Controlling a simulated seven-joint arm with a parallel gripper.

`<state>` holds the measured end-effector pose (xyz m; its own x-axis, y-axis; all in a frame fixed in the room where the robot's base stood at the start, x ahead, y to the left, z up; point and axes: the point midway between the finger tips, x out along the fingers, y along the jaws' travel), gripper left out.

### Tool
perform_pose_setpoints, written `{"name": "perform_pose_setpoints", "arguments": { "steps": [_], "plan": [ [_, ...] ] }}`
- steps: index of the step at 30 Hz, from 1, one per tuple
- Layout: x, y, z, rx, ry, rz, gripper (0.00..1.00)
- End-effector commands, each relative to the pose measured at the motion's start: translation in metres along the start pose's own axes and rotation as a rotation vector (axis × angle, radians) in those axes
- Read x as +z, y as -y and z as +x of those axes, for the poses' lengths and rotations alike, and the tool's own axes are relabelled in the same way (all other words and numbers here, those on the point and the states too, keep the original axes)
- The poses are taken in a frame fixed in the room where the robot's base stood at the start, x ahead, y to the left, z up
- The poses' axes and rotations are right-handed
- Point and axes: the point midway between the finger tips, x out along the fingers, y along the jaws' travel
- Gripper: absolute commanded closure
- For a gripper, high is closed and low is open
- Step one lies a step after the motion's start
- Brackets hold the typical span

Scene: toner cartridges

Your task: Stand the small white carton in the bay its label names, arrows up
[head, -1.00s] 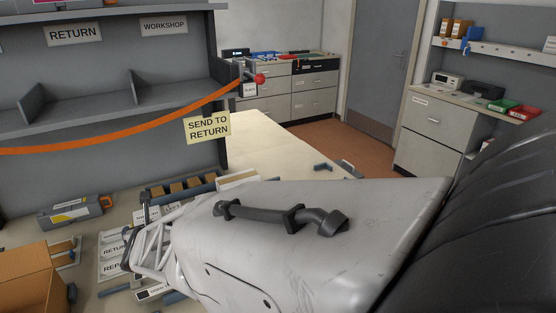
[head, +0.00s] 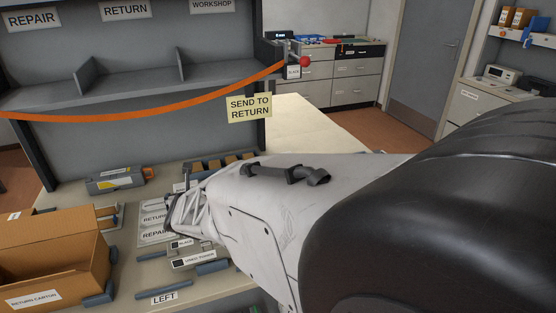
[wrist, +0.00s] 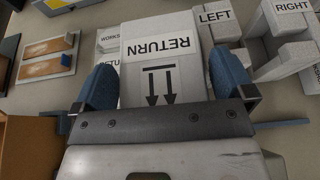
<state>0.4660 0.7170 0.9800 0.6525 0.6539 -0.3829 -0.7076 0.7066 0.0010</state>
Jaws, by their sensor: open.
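The small white carton (wrist: 162,62) is in the wrist view, with a RETURN label upside down in the picture and two black arrows pointing towards my gripper. My gripper (wrist: 165,85) is open, with a blue-padded finger on each side of the carton's near end. Whether the pads touch it is unclear. In the head view my arm hides the carton, and the hand (head: 182,212) is low over the table. The grey shelf (head: 135,75) has divided bays under signs REPAIR (head: 33,20), RETURN (head: 125,10) and WORKSHOP (head: 212,5).
An orange strap (head: 150,112) sags across the shelf front, beside a yellow SEND TO RETURN note (head: 249,107). A brown RETURN CARTON box (head: 45,275) stands front left. A grey-yellow cartridge (head: 115,180) lies behind. Grey blocks by LEFT and RIGHT labels (wrist: 292,6) flank the carton's right.

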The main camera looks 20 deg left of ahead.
Motion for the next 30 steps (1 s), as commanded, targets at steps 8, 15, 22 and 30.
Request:
{"name": "perform_pose_setpoints", "arguments": {
  "steps": [8, 15, 22, 30],
  "plan": [
    [0.0003, -0.0001, 0.0004, 0.0, 0.0, 0.0, 0.0],
    [0.0004, -0.0002, 0.0003, 0.0, 0.0, 0.0, 0.0],
    [0.0005, -0.0002, 0.0002, 0.0, 0.0, -0.001, 0.28],
    [0.0004, -0.0003, 0.0002, 0.001, 0.0, -0.001, 0.69]
  ]
}}
